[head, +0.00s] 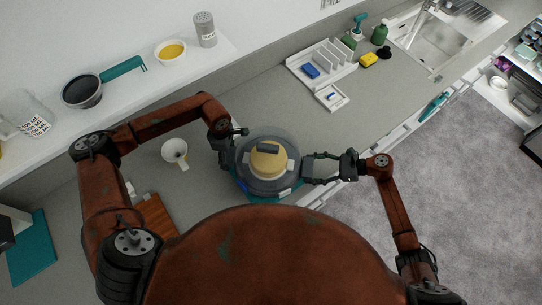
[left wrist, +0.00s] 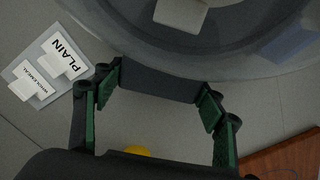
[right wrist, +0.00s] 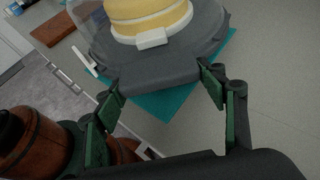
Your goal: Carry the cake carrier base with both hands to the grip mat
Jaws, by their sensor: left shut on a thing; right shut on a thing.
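The cake carrier base (head: 266,187) is a round dark grey tray with a handle on each side. A yellow cake (head: 268,163) stands on it under a clear dome with white clips. My left gripper (head: 229,150) is shut on its left handle, which also shows in the left wrist view (left wrist: 160,82). My right gripper (head: 307,168) is shut on the right handle, seen in the right wrist view (right wrist: 160,78). A teal mat (right wrist: 165,106) lies beneath the base, mostly hidden by it. I cannot tell whether the base touches the mat.
A white funnel-like cup (head: 175,152) and a brown board (head: 155,216) lie left of the carrier. Another teal sheet (head: 32,250) is at far left. A white rack (head: 318,64) and the sink (head: 440,45) are further right. The counter's front edge is close to my right gripper.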

